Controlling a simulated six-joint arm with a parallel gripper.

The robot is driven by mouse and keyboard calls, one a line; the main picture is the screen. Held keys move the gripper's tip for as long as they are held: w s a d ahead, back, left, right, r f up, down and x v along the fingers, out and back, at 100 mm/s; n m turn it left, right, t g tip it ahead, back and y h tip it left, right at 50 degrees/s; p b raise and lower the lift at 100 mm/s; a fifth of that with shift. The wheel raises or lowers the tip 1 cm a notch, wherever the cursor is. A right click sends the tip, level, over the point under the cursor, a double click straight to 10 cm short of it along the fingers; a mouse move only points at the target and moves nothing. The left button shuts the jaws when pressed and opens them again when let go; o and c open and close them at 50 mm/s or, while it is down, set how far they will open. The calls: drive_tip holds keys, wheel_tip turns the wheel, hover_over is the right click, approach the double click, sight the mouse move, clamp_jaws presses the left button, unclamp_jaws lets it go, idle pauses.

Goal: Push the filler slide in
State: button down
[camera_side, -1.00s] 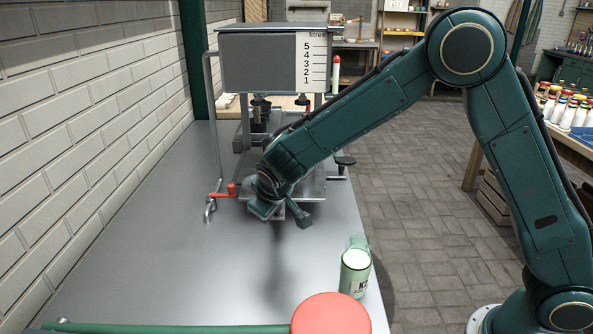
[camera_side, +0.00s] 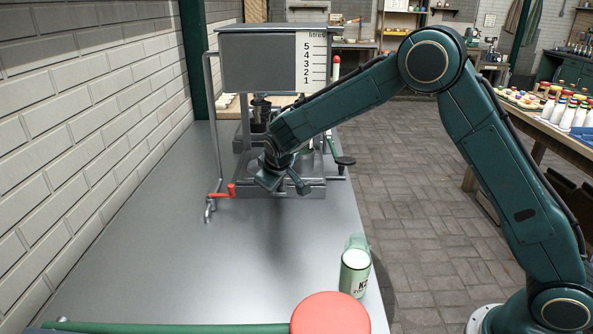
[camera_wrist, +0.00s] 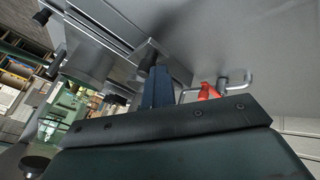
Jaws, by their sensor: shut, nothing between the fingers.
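The filler is a grey tank (camera_side: 258,62) with a litres scale, held on a metal frame over the bench. Below it is a grey plate (camera_side: 312,191), apparently the filler slide, at the front of the frame. My gripper (camera_side: 285,188) is shut and empty at the front of this plate, and it hides part of it. I cannot tell whether they touch. In the wrist view a blue-grey finger (camera_wrist: 158,88) points up towards grey metal parts of the filler (camera_wrist: 155,52).
A red-handled tap (camera_side: 222,191) is left of my gripper and also shows in the wrist view (camera_wrist: 208,91). A black knob (camera_side: 344,160) sticks out at the right. A labelled bottle (camera_side: 355,272) and a round red top (camera_side: 330,315) are nearer. The middle bench (camera_side: 190,260) is clear.

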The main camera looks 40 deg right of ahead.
drive_tip(key=shift+w+d+r, duration=0.1)
drive_tip(key=shift+w+d, duration=0.05)
drive_tip(key=shift+d, duration=0.05)
drive_tip(key=s+a+r, duration=0.6)
drive_tip(key=a+r, duration=0.1)
drive_tip(key=r, duration=0.1)
drive_tip(key=shift+s+a, duration=0.25)
